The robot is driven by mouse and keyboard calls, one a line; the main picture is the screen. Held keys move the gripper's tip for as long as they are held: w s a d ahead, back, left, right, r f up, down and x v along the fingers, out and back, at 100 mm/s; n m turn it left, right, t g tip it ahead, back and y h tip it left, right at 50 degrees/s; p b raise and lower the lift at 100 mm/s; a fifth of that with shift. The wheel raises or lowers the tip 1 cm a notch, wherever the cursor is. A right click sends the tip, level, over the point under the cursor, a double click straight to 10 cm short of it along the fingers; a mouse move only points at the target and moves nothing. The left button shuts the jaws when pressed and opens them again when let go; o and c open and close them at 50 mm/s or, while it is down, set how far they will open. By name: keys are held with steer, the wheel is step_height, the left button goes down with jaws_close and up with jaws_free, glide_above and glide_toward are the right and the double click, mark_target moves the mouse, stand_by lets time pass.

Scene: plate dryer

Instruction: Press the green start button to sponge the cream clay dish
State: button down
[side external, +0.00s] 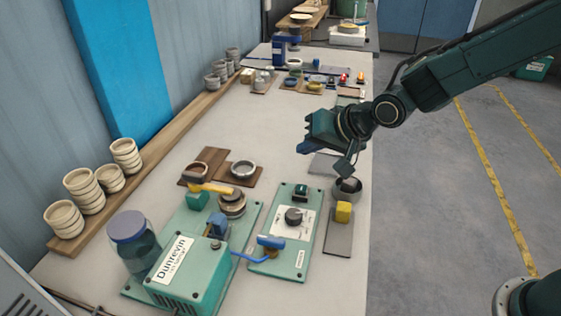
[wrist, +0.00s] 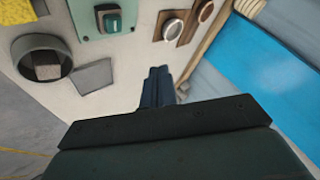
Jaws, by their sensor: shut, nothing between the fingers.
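My gripper (side external: 305,147) is shut and empty, held above the bench beyond the teal control panel (side external: 272,268). Its closed blue fingers also show in the wrist view (wrist: 158,85). The green start button (side external: 301,189) sits at the panel's far end, above a dark dial. It also shows at the top of the wrist view (wrist: 113,20), apart from my fingers. A clay dish (side external: 232,199) sits on the teal machine (side external: 185,282), near a yellow-tipped arm (side external: 210,187). Its cream colour is hard to confirm. Two more dishes stand on brown boards behind.
A dark bowl (side external: 347,190) and a yellow sponge (side external: 343,211) stand right of the panel. A blue lever (side external: 270,242) rises from the panel's near part. A jar (side external: 133,240) stands at left. Stacked cream dishes (side external: 80,188) line the wall shelf. The middle of the bench is clear.

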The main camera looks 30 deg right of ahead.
mark_target(306, 190)
steer(key=shift+f, duration=4)
steer(key=shift+f, duration=0.15)
steer(key=shift+f, duration=0.3)
